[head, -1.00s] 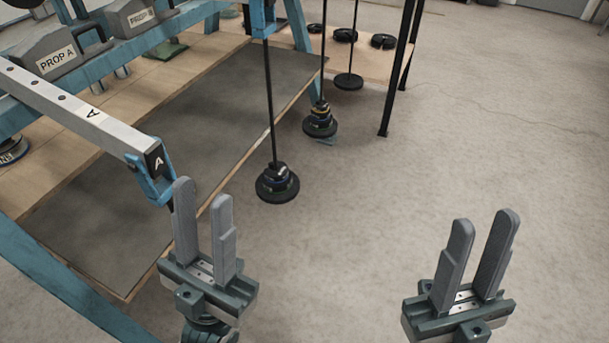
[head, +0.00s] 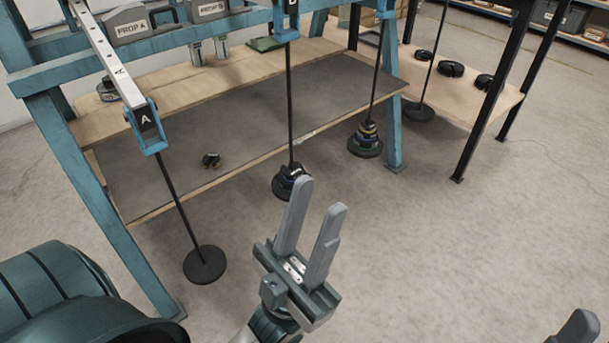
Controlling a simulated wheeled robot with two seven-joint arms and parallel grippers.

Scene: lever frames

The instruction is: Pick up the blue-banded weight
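My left gripper (head: 320,195) is open and empty, its fingers pointing up in front of the bench's front edge. Its finger tip overlaps the middle hanging stack in the picture. That stack of dark weights (head: 284,192) hangs on a rod and shows a bluish band, partly hidden by the finger. The stack to its right (head: 366,142) shows yellow, green and bluish bands. Only a fingertip of my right gripper (head: 582,328) shows at the bottom right corner.
Lever A (head: 105,60) carries a rod with a bare black plate (head: 205,265). Blue frame legs stand left (head: 75,170) and right (head: 395,110). Black slotted weights (head: 451,69) lie on the right wooden shelf. The floor at right is clear.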

